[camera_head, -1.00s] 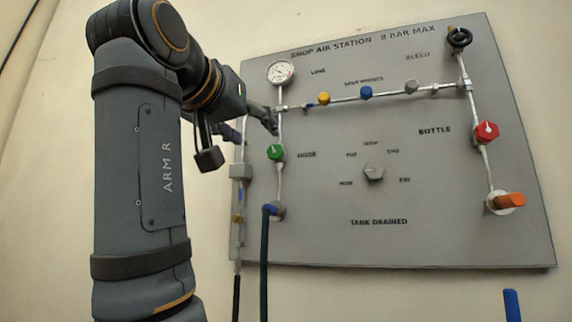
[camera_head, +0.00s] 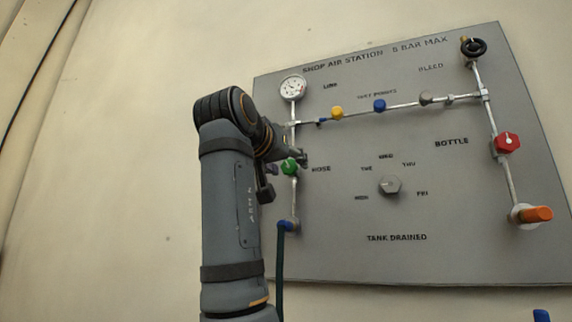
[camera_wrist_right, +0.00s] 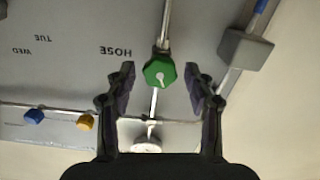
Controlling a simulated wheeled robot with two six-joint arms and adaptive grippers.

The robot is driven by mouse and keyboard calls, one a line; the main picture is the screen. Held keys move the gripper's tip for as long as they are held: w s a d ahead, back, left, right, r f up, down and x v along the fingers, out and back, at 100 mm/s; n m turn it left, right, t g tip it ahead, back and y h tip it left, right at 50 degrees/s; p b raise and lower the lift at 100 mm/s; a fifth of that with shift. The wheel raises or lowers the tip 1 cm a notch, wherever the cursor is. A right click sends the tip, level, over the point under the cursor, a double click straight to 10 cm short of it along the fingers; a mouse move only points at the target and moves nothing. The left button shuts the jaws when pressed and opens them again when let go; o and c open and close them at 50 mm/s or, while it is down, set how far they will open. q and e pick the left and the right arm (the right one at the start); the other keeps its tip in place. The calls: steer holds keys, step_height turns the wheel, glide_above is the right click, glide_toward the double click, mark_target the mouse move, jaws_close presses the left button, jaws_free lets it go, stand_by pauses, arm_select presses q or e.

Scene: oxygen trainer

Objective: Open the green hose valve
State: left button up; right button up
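The green hose valve (camera_head: 290,168) is a faceted knob with a white pointer mark, on the left vertical pipe of the grey panel, beside the word HOSE. In the right wrist view the green knob (camera_wrist_right: 160,72) sits between the fingertips of my right gripper (camera_wrist_right: 160,76), with a gap on each side. The gripper is open and empty. In the head view my right gripper (camera_head: 297,160) is at the valve, partly hidden behind its own arm. My left gripper is not in view.
The gauge (camera_head: 292,88) is above the valve and a dark hose (camera_head: 281,255) hangs below it. Yellow (camera_head: 337,112) and blue (camera_head: 380,105) knobs sit on the cross pipe. A red bottle valve (camera_head: 507,143) is far right. A grey block (camera_wrist_right: 245,48) stands near one finger.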

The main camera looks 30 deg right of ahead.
steer(key=c, duration=0.9)
